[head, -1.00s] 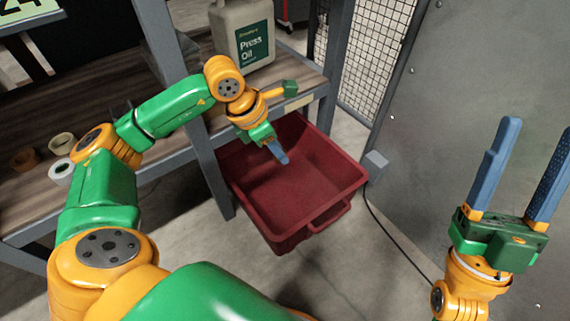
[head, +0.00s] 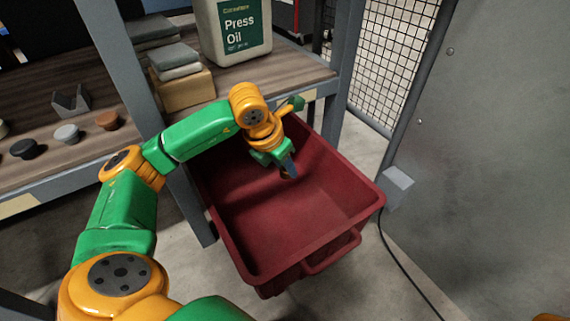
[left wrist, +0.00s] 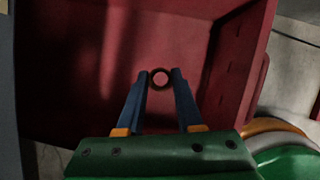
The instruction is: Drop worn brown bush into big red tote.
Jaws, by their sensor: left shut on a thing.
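The worn brown bush is a small dark brown ring (left wrist: 160,88), seen end-on between my left fingertips in the left wrist view. My left gripper (head: 288,172) is shut on it, and it also shows in the left wrist view (left wrist: 160,77). In the head view the bush is mostly hidden by the fingers. The big red tote (head: 250,245) stands on the floor, with its wall also in the left wrist view (left wrist: 232,70). The left gripper points down over the tote's back part, with the tote's floor behind the bush. My right gripper is out of view.
A workbench (head: 60,180) at left carries an orange-brown ring (head: 107,120), a grey round piece (head: 67,133), a black one (head: 26,148), a grey V-block (head: 70,102) and a Press Oil jug (head: 235,30). A grey post (head: 190,195) stands beside the tote.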

